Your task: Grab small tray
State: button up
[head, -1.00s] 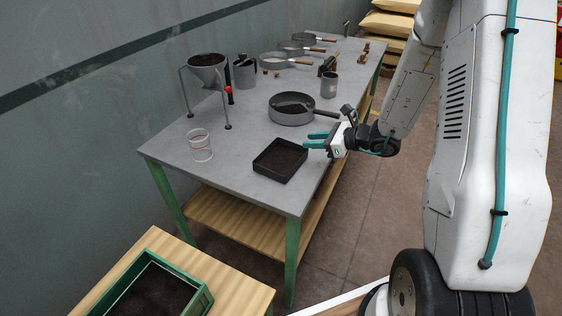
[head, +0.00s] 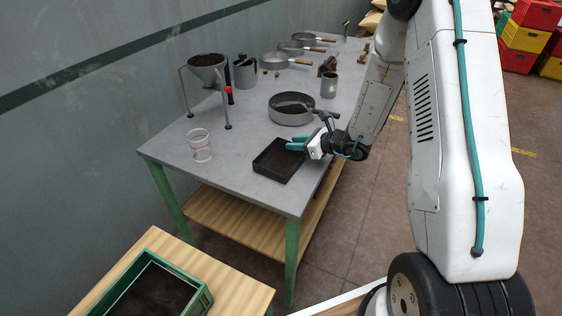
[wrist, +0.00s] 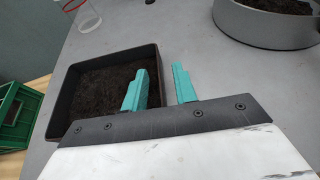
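The small tray (head: 279,160) is a black, square, shallow tray with dark soil in it. It lies flat near the front right corner of the grey table. In the wrist view the tray (wrist: 70,85) fills the left side. My gripper (head: 295,144) has teal fingers and is at the tray's far right edge. In the wrist view my gripper (wrist: 160,88) has its fingers apart, the left one over the tray's inside and the right one outside its right wall. The wall runs between them, and I cannot tell if either finger touches it.
A round grey pan (head: 290,110) with soil stands just behind the tray. A clear plastic cup (head: 199,146) stands to its left, and a funnel on a stand (head: 207,72) is farther back. A green crate (head: 150,290) sits on the lower wooden bench.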

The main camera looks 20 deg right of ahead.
grip_shut()
jog(key=shift+r, duration=0.1)
